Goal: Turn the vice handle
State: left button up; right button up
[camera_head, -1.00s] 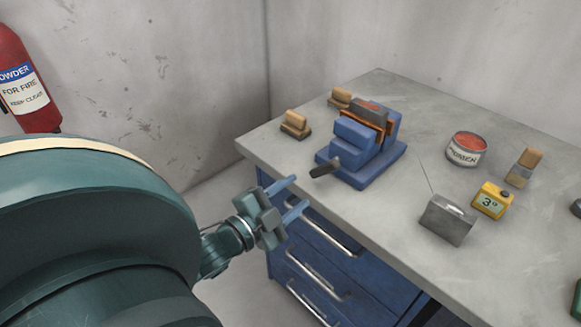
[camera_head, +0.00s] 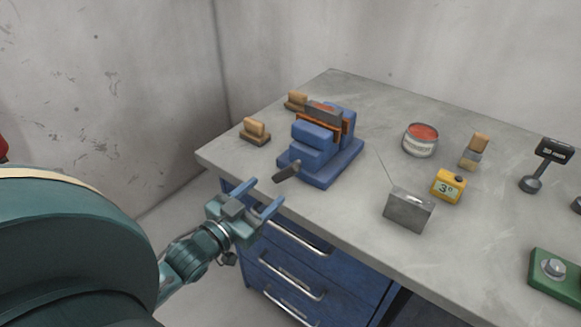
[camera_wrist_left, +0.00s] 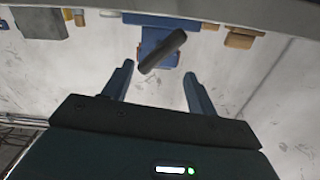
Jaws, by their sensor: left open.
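The blue vice (camera_head: 318,150) stands on the grey workbench near its left corner. Its dark handle (camera_head: 287,172) sticks out from the front, toward the bench edge. My left gripper (camera_head: 262,196) is open and empty, in front of the bench edge, just short of the handle and a little below it. In the left wrist view the handle (camera_wrist_left: 161,52) lies slanted beyond the two fingertips, roughly between them, and apart from them. The blue vice body (camera_wrist_left: 158,36) shows behind it. My right gripper is not in view.
The workbench (camera_head: 350,215) has blue drawers with metal handles below. Wooden-topped blocks (camera_head: 255,130) stand left of the vice. To its right are a tin (camera_head: 421,140), a yellow gauge (camera_head: 448,185), a grey metal box (camera_head: 408,209) and a green device (camera_head: 557,272).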

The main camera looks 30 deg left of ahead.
aim_at(284, 176)
pick_arm(q)
jog(key=w, duration=0.7)
jog(key=w+d, duration=0.1)
jog(key=w, duration=0.2)
jog(key=shift+w+p, duration=0.35)
jog(key=shift+p, duration=0.05)
jog(key=shift+c, duration=0.2)
